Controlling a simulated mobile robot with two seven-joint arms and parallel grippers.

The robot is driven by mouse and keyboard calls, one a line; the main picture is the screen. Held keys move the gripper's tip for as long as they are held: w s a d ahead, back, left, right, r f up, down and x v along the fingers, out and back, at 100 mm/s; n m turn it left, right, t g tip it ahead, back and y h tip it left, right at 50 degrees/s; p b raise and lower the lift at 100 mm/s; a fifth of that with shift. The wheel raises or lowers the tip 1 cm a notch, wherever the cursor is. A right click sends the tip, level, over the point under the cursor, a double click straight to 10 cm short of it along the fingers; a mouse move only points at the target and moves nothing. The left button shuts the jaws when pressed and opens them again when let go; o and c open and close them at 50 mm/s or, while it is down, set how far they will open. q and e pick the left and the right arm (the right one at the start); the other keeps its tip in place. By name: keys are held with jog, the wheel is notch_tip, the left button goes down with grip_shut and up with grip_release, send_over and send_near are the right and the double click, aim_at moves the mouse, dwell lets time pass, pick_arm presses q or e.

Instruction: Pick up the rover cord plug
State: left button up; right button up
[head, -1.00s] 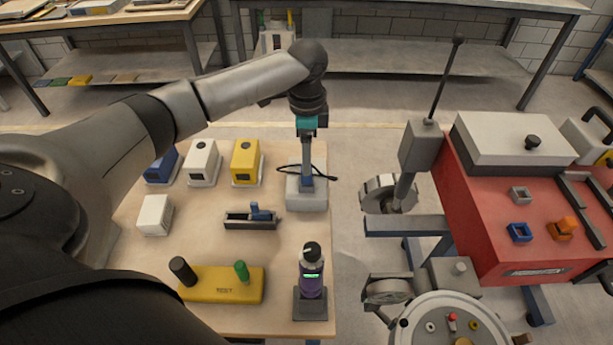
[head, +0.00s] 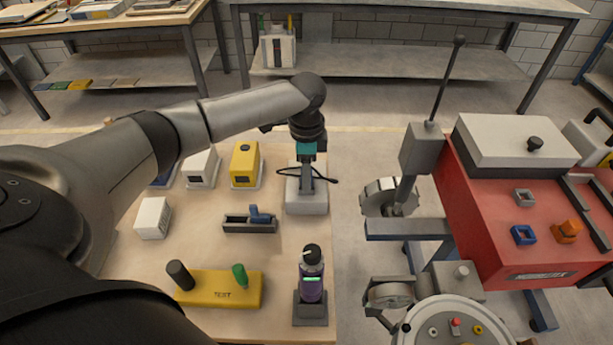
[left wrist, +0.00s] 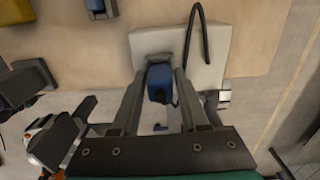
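The rover cord plug appears to be the blue plug (left wrist: 160,82), standing at the pale grey block (head: 306,203) at the table's right edge. Its black cord (head: 328,178) loops beside it, and the cord (left wrist: 196,35) also shows over the block in the left wrist view. My left gripper (head: 306,178) points down over the block. In the left wrist view its two fingers (left wrist: 160,78) stand on either side of the blue plug, with what look like narrow gaps. In the head view the gripper mostly hides the plug. My right gripper is not in view.
A dark tray with a blue part (head: 250,223), a purple bottle in a stand (head: 311,285) and a yellow test block (head: 222,288) are on the table. White and yellow boxes (head: 245,165) stand to the left. A red machine (head: 510,215) is to the right, across a floor gap.

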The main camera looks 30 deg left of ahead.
pick_arm(q)
grip_shut()
dwell(0.4)
